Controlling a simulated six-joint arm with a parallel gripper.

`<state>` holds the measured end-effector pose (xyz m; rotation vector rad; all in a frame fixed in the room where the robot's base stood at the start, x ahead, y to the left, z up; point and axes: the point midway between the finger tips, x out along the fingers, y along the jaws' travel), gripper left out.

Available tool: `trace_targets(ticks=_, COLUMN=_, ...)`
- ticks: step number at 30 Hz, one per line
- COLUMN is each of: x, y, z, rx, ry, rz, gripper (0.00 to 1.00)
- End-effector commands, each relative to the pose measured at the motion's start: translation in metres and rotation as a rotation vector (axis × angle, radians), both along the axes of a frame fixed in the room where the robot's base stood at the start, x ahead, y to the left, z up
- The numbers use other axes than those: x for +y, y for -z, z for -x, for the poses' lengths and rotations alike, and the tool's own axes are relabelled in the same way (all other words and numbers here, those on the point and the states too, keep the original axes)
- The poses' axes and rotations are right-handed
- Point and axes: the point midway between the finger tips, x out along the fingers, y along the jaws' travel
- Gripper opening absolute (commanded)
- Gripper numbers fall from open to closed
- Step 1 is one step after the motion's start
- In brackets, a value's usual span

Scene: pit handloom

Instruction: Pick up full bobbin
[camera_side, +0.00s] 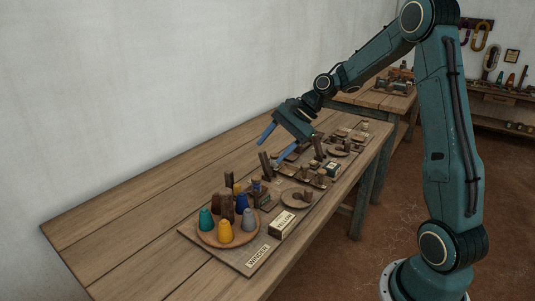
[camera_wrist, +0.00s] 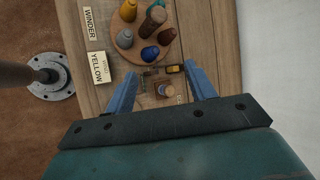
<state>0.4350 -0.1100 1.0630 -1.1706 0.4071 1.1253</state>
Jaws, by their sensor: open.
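A round wooden tray (camera_side: 204,235) holds several coloured yarn cones. A box marked YELLOW (camera_side: 281,225) and a WINDER label (camera_side: 258,256) lie nearby. More wooden stands and small parts crowd the bench behind. The bench's left side (camera_side: 130,205) is clear.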

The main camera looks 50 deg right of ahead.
Motion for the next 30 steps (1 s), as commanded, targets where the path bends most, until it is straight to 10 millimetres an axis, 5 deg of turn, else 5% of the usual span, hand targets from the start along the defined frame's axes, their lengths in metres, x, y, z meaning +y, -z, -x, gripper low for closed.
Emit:
trace_targets(ticks=18, x=-0.105, y=0.089, z=-0.017, rx=0.184, ry=0.463, rz=-0.618, gripper=0.55)
trace_targets(ticks=30, x=-0.135, y=0.115, z=-0.009, rx=0.241, ry=0.587, rz=-0.834, gripper=0.55)
